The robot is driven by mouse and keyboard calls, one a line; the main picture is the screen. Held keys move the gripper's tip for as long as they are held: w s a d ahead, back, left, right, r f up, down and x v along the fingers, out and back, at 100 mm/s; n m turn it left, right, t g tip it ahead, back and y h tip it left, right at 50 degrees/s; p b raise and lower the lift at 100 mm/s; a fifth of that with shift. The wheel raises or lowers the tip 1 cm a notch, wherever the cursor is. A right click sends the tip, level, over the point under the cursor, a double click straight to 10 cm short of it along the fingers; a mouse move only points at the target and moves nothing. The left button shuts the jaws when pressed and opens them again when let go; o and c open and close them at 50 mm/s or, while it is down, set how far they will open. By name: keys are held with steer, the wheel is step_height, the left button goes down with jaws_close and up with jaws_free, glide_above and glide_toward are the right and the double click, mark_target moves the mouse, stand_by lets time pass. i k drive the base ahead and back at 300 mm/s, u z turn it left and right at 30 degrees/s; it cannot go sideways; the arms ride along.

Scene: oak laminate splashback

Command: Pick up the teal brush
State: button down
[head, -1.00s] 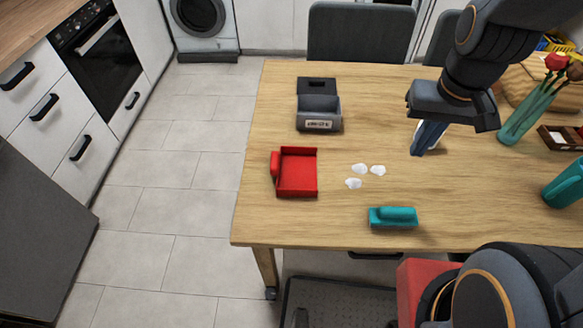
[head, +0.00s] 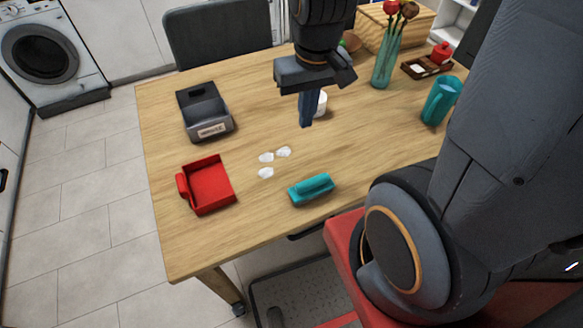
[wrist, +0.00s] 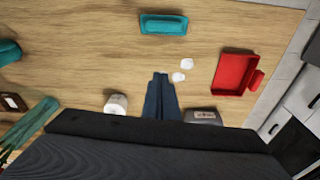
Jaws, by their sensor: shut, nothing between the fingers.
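The teal brush (head: 311,189) lies on the wooden table near its front edge, right of the red dustpan. It also shows at the top of the wrist view (wrist: 163,24). My gripper (head: 306,124) is above the table, behind the brush and apart from it, with its fingers pointing down. In the wrist view its fingers (wrist: 160,78) are together with nothing between them.
Several white scraps (head: 267,158) lie between the red dustpan (head: 213,190) and the brush. A grey labelled box (head: 208,121) stands behind the dustpan. A white cup (head: 321,102) is close behind my gripper. A teal pitcher (head: 440,101) and a flower vase (head: 385,62) stand at right.

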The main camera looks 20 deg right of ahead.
mark_target(308, 191)
steer(key=u, duration=0.05)
steer(key=k, duration=0.5)
steer(key=z, duration=1.2)
steer(key=k, duration=0.85)
steer(key=u, duration=0.8)
steer(key=i, duration=0.5)
steer(key=z, duration=0.05)
